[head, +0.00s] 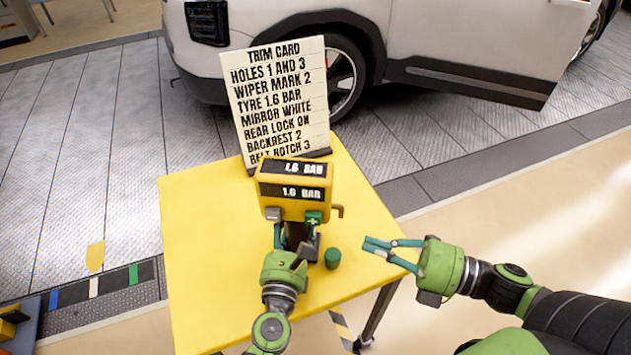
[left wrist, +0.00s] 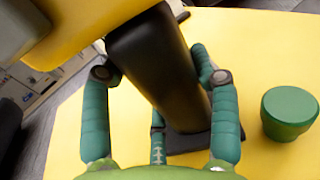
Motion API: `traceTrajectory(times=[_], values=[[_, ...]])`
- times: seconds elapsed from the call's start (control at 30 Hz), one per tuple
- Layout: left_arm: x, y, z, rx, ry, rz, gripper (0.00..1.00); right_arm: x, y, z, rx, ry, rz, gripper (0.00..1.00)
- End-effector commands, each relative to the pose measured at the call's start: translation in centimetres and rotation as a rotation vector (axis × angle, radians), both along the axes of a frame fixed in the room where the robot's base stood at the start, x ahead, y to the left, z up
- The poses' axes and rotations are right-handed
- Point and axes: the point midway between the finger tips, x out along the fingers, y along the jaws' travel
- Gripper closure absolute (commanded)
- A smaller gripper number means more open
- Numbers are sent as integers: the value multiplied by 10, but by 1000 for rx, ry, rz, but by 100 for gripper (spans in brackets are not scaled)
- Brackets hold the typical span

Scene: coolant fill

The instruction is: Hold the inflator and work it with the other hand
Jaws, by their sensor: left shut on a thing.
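The inflator (head: 293,180) is a yellow box on a black handle, standing upright on the yellow table. Its upper and lower displays both read 1.6 BAR. A green plus button (head: 313,218) sits at its lower right front and a grey button (head: 272,213) at its lower left. My left gripper (head: 295,243) is shut around the black handle, which also shows between its teal fingers in the left wrist view (left wrist: 160,70).
A small green cap-like piece (head: 332,258) stands on the yellow table (head: 205,240), right of the handle. A trim card (head: 278,95) behind the inflator reads TYRE 1.6 BAR. A white car (head: 430,35) is beyond. The table's left part is clear.

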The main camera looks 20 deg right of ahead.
Motion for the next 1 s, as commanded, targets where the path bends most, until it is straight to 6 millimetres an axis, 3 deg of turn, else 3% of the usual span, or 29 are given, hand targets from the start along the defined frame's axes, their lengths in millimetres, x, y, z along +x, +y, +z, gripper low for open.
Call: traceTrajectory(times=[0.97,1.0], values=[[0,1,-2,3,2,3,98,0,0,0,0,0,0,100],[1,1,-1,3,2,3,23,0,0,0,0,0,0,100]])
